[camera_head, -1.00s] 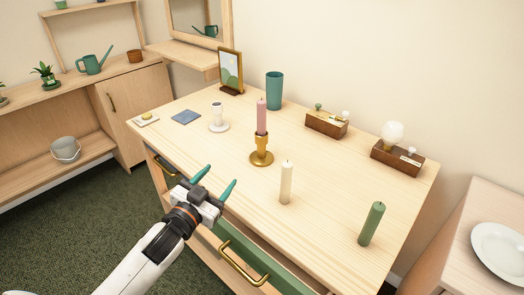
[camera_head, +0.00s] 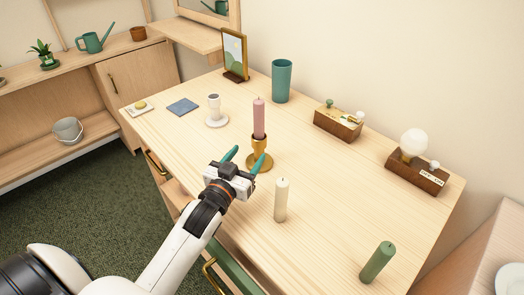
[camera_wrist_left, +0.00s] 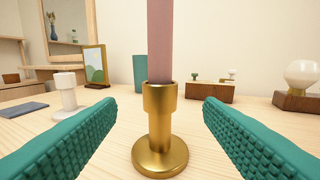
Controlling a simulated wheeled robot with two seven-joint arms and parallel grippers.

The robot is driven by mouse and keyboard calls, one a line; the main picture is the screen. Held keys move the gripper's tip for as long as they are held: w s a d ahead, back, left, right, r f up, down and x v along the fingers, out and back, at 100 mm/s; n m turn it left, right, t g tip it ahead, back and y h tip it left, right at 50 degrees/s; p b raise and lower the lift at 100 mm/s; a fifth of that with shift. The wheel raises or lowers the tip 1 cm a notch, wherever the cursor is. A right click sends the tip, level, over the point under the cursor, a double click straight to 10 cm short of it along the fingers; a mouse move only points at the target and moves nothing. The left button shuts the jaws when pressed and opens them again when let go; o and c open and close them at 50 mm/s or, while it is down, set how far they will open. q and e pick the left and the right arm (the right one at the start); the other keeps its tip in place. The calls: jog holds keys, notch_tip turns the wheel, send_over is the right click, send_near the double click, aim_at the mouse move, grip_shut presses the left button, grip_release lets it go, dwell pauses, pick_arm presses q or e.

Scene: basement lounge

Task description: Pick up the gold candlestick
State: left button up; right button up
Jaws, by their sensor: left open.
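The gold candlestick (camera_head: 259,155) stands upright on the wooden dresser top and holds a pink candle (camera_head: 259,118). My left gripper (camera_head: 247,157) is open, its teal fingers low over the dresser top at the near side of the candlestick. In the left wrist view the candlestick (camera_wrist_left: 160,130) stands upright between the two spread fingers and a little beyond them, and no contact shows. The pink candle (camera_wrist_left: 161,40) rises out of the top of that view. My right gripper does not show.
A cream candle (camera_head: 281,200) and a green candle (camera_head: 377,262) stand to the right on the dresser top (camera_head: 330,190). A white candle holder (camera_head: 215,112) is to the left. A teal cup (camera_head: 282,80), picture frame (camera_head: 235,54) and wooden boxes (camera_head: 338,124) stand along the back.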

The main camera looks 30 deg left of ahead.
aim_at(262, 134)
pick_arm(q)
jog(key=w, duration=0.5)
jog(key=w+p, duration=0.1)
jog(key=w, duration=0.4)
jog(key=shift+a+r, duration=0.2)
jog(key=shift+s, duration=0.1)
grip_shut()
